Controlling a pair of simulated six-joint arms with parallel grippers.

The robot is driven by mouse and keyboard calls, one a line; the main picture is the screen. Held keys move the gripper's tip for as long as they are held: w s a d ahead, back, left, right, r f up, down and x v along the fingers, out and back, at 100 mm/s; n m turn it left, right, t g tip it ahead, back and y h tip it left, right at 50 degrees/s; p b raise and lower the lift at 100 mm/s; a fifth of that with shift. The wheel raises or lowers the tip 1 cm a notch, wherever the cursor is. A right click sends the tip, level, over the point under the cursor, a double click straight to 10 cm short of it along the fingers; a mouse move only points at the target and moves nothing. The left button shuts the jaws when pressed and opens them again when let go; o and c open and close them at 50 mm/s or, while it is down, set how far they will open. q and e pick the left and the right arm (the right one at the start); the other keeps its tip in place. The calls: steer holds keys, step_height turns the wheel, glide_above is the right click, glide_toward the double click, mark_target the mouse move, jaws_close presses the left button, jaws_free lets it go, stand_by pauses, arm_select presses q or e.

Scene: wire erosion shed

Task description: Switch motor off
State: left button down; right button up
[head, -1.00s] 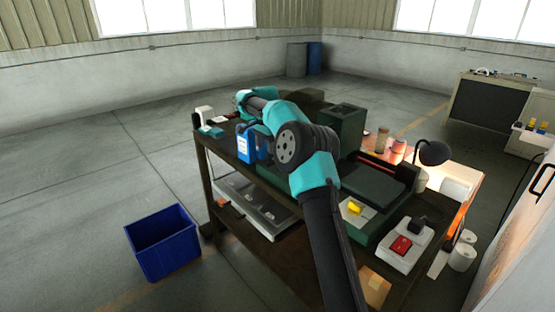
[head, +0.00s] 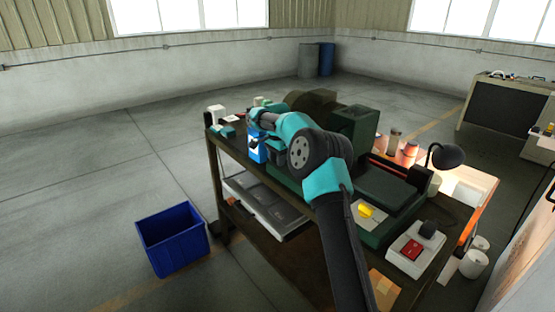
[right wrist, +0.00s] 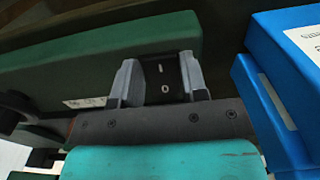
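A black rocker switch (right wrist: 164,78) marked I and O shows in the right wrist view, on the edge of a dark green machine part (right wrist: 100,50). My right gripper (right wrist: 160,82) has its two grey fingers apart, one on each side of the switch. I cannot tell whether the fingers touch it. In the head view my right arm reaches over the bench to the green machine (head: 352,128), its gripper end low near the blue container (head: 257,152). The switch is not visible there. My left gripper is not in view.
The blue container (right wrist: 285,75) stands close on the right in the wrist view. A blue bin (head: 172,240) sits on the floor.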

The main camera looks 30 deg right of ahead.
steer(key=c, duration=0.5)
steer(key=shift+d, duration=0.1)
steer(key=shift+d+r+y, duration=0.1)
steer(key=shift+y, duration=0.6)
steer(key=o, duration=0.9)
steer(key=shift+o, duration=0.2)
